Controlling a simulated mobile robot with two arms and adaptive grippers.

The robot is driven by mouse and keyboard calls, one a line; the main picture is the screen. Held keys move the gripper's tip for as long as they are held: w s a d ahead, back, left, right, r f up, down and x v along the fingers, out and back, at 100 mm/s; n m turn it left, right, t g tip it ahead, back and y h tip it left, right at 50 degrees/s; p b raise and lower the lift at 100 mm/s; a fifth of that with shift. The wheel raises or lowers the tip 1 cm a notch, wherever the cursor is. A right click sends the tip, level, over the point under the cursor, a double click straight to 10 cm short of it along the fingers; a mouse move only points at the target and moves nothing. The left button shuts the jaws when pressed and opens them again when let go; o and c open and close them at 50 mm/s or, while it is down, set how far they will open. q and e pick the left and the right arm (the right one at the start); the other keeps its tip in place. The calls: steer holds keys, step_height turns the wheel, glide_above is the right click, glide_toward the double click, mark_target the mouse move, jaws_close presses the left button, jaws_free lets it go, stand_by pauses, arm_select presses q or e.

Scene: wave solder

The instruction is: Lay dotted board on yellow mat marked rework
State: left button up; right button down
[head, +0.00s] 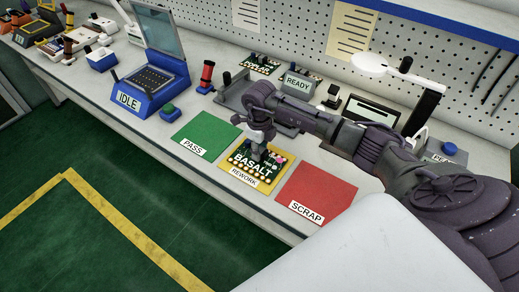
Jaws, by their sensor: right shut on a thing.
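The board (241,163), dark with light dots along its edge and the label BASALT, lies on or just above the yellow mat (235,182) marked REWORK. I cannot tell whether it touches the mat. My right gripper (257,150) points down over the board and is shut on its upper part. The arm hides some of the bench behind it. My left gripper is not in view.
A green PASS mat (205,133) lies to the left and a red SCRAP mat (318,190) to the right. A blue IDLE tester (152,97), a READY unit (297,83) and a magnifier lamp (385,63) stand behind. The bench's front edge is close.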

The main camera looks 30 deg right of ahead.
mark_target(260, 149)
steer(key=shift+f, duration=0.1)
steer(key=c, duration=0.8)
jaws_free()
step_height(260, 149, up, 12)
